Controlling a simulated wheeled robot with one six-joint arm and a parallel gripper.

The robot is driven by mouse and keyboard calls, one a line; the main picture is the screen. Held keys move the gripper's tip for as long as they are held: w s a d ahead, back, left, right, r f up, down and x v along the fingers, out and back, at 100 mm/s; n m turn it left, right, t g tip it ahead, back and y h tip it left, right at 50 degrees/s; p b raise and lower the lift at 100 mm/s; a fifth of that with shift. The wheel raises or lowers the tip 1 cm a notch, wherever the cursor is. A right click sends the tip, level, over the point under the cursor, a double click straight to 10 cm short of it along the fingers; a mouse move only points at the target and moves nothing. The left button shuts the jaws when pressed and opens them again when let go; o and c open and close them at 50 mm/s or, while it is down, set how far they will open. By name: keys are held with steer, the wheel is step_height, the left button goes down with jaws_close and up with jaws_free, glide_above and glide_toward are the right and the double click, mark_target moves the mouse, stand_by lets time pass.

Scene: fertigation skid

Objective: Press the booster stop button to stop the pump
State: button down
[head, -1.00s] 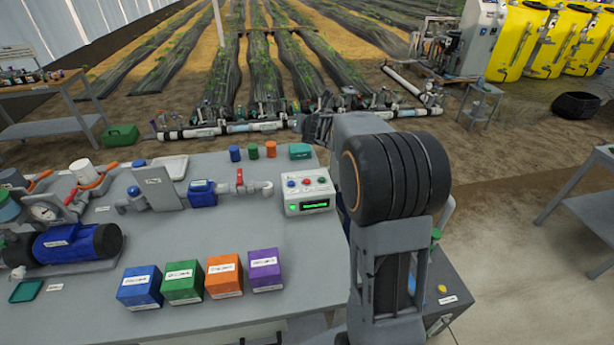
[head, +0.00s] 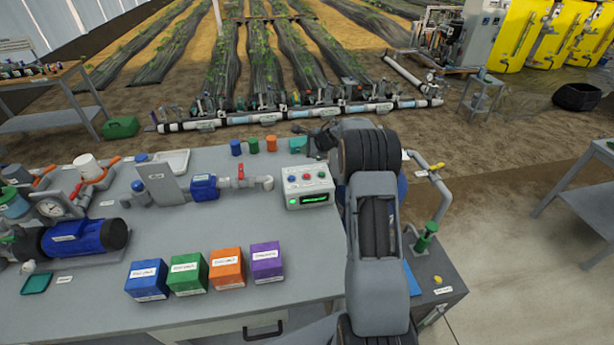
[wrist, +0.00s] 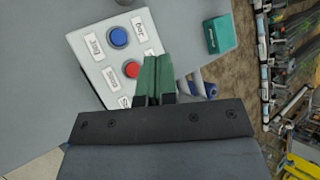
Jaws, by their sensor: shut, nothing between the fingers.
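The control box (head: 307,190) is pale, with a lit green display on its front, and stands at the right of the bench. Its top has a red button (head: 306,176) between two bluish ones. In the wrist view the red button (wrist: 132,69) and a blue button (wrist: 118,37) show beside white labels too small to read. My gripper (wrist: 152,62) is shut and empty, its green fingers just right of the red button; contact cannot be seen. The fingers cover part of the panel. In the head view my arm hides most of the gripper. The blue pump (head: 85,238) lies at the bench's left.
Four coloured boxes, blue, green, orange and purple (head: 266,262), stand along the bench front. A teal box (wrist: 222,35) lies beyond the panel. Blue, green and orange (head: 271,144) cylinders stand at the back edge. Piping with a red-handled valve (head: 240,173) is left of the control box.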

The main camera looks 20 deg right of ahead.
steer(key=shift+f, duration=0.1)
steer(key=b, duration=0.5)
glide_above(307, 177)
step_height(307, 177, down, 8)
steer(key=shift+w+r, duration=0.15)
steer(key=shift+r, duration=0.05)
steer(key=shift+f+b, duration=0.5)
steer(key=shift+b, duration=0.05)
steer(key=shift+f, duration=0.1)
stand_by(1.3)
steer(key=shift+f+b, duration=0.35)
steer(key=shift+b, duration=0.2)
steer(key=shift+f+b, duration=0.35)
steer(key=shift+b, duration=0.1)
stand_by(0.5)
steer(key=shift+r, duration=0.1)
stand_by(0.3)
steer(key=shift+r+p, duration=0.4)
steer(key=shift+r, duration=0.3)
